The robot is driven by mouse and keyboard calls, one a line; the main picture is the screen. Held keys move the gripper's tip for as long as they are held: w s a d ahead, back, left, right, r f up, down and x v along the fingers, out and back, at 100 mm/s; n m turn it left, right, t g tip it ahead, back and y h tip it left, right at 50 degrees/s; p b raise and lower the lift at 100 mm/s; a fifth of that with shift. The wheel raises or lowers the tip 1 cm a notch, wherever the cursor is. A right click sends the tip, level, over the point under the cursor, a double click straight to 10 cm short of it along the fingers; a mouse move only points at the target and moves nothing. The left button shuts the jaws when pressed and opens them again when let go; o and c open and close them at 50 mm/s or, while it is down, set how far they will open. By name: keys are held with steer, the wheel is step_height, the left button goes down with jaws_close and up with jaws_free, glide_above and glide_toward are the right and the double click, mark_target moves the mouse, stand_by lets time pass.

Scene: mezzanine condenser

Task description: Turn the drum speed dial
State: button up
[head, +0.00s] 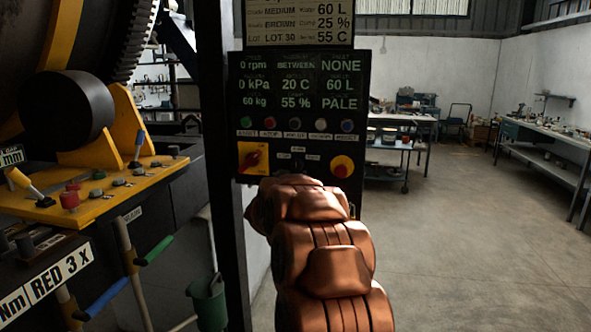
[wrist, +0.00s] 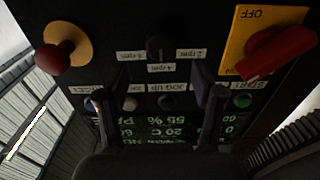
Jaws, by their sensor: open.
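The drum speed dial (wrist: 158,47) is a small black knob on the dark control panel (head: 308,75). Labels reading 2 rpm, 4 rpm and 6 rpm surround it in the upside-down wrist view. I cannot tell which label it points at. My gripper (wrist: 153,82) is open and empty, with one dark finger on each side of the dial's line, lower in the picture and apart from the knob. In the head view my copper-coloured arm reaches up to the panel and hides the gripper. The panel's speed display reads 0 rpm.
A red rotary switch (wrist: 280,50) on a yellow plate marked OFF and a red mushroom button (wrist: 62,55) flank the dial. A row of push buttons, including a green one (wrist: 242,100), lies near the fingers. A dark post (head: 224,150) stands left; the floor right is clear.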

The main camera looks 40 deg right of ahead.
mark_target(296, 168)
steer(key=p+x, duration=0.1)
steer(key=x, duration=0.4)
steer(key=shift+w+d+r, duration=0.1)
steer(key=shift+d, duration=0.05)
steer(key=shift+w+d+p, duration=0.35)
steer(key=shift+d+p, duration=0.05)
steer(key=shift+d, duration=0.1)
steer(key=shift+c, duration=0.2)
steer(key=c, duration=1.1)
